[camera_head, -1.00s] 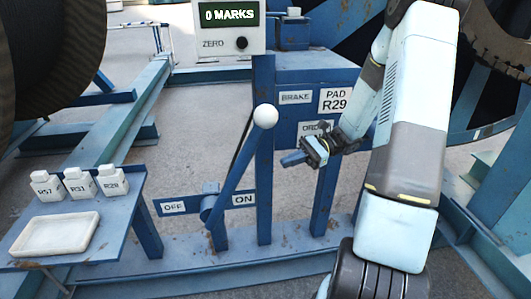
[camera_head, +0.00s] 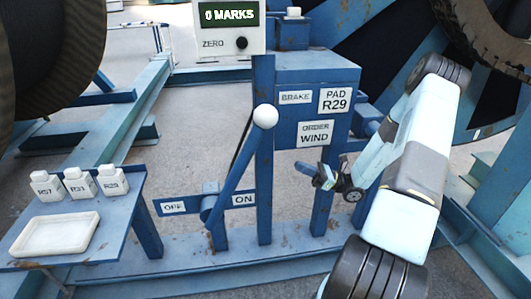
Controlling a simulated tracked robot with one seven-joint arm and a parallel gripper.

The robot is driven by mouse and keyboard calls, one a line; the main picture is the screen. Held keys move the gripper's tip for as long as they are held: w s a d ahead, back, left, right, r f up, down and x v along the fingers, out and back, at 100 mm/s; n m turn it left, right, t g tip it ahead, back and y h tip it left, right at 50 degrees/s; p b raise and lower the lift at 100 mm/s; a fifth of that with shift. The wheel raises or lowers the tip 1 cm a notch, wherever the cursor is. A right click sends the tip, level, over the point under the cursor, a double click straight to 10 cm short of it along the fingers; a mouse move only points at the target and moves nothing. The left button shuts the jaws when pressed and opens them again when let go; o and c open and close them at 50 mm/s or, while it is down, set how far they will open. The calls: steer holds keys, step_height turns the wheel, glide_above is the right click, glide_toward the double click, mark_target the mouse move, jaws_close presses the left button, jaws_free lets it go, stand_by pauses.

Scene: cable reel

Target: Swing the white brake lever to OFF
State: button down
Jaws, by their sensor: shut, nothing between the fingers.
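The brake lever is a blue bar with a white ball knob (camera_head: 265,116) at its top. It leans up and to the right from a pivot (camera_head: 208,203) between the OFF label (camera_head: 174,207) on the left and the ON label (camera_head: 243,199) on the right, so it tilts toward the ON side. My gripper (camera_head: 315,172) is shut and empty, to the right of and below the knob, apart from the lever. It is in front of the blue post area under the ORDER WIND sign.
A blue cabinet (camera_head: 310,75) carries the BRAKE, PAD R29 and ORDER WIND signs. A display (camera_head: 228,15) reads 0 MARKS. A side shelf (camera_head: 130,205) at left holds white labelled blocks (camera_head: 78,183) and a white tray (camera_head: 55,235).

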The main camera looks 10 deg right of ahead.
stand_by(0.4)
steer(key=x, duration=1.4)
